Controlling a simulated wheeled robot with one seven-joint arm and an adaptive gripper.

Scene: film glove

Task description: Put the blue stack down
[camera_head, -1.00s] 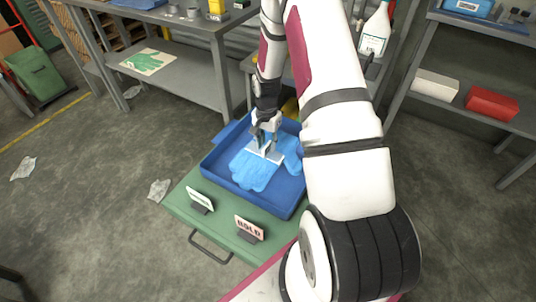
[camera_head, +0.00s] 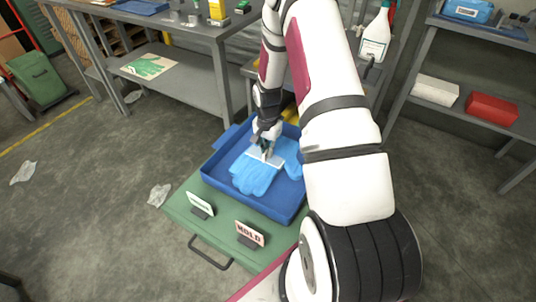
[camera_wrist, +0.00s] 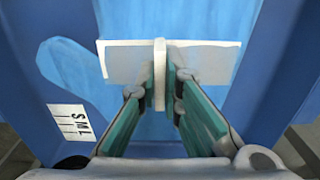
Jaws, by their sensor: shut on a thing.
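The blue stack (camera_head: 258,178) is a flat pile of blue gloves with a white plate across its cuff end. It is inside the blue tray (camera_head: 243,203), with the glove fingers toward the front; I cannot tell whether it fully touches the tray floor. My gripper (camera_head: 266,152) points down at the plate. In the wrist view, its green-sided fingers are shut on the upright white tab (camera_wrist: 160,75) of the white plate (camera_wrist: 205,62). The blue glove material shows beyond and under the plate. A white size label (camera_wrist: 72,121) shows at the left.
The tray stands on a green cart top (camera_head: 181,213) with two small signs, one reading "HOLD" (camera_head: 249,233). A grey bench (camera_head: 200,92) with a green glove picture (camera_head: 149,66) stands behind. Shelves with a white box (camera_head: 435,91) and red box (camera_head: 492,108) are at right.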

